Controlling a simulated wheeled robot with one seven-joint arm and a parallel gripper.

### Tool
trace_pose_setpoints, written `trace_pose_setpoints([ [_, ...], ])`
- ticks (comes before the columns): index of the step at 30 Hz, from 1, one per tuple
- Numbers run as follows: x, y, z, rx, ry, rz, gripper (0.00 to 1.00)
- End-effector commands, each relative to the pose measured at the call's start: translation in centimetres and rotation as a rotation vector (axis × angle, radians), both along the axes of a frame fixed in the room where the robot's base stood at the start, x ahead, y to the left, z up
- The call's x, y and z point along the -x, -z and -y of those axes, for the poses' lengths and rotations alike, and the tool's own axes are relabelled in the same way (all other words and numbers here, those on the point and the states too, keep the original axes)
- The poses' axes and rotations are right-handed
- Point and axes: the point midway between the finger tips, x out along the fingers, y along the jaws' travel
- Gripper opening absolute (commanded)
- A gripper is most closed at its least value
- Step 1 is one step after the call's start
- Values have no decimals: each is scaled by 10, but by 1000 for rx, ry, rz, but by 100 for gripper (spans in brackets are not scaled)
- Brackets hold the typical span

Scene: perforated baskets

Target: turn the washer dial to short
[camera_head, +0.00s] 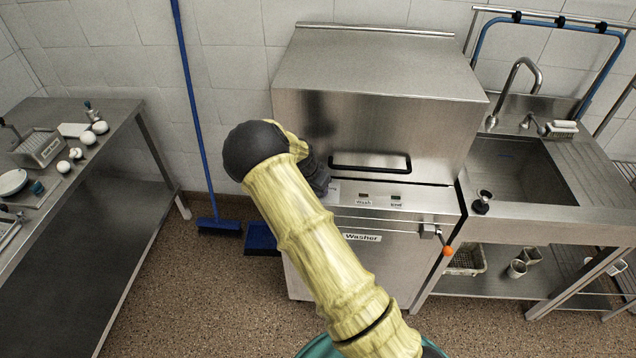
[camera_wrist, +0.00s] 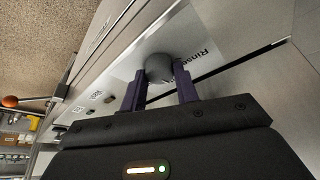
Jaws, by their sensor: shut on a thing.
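The stainless washer (camera_head: 385,110) stands against the wall with its hood down and a black handle (camera_head: 370,163) on the front. Its round grey dial (camera_wrist: 158,66) shows in the wrist view, on the front panel beside a white label reading "Rinse". My gripper (camera_wrist: 159,74) is shut on the dial, with one purple finger on each side of it. The dial's pointer and its setting cannot be made out. In the head view, my arm hides the dial and the gripper.
An orange-ended lever (camera_head: 447,251) sticks out at the washer's right front. A sink (camera_head: 515,170) with a tap adjoins on the right. A steel table (camera_head: 85,190) with white items stands left. A blue broom (camera_head: 218,226) leans on the wall.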

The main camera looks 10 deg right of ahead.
Motion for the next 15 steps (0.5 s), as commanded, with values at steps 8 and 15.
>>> trace_pose_setpoints([
  [8, -2, -1, 0, 0, 57, 5, 8],
  [15, -2, -1, 1, -2, 62, 4, 8],
])
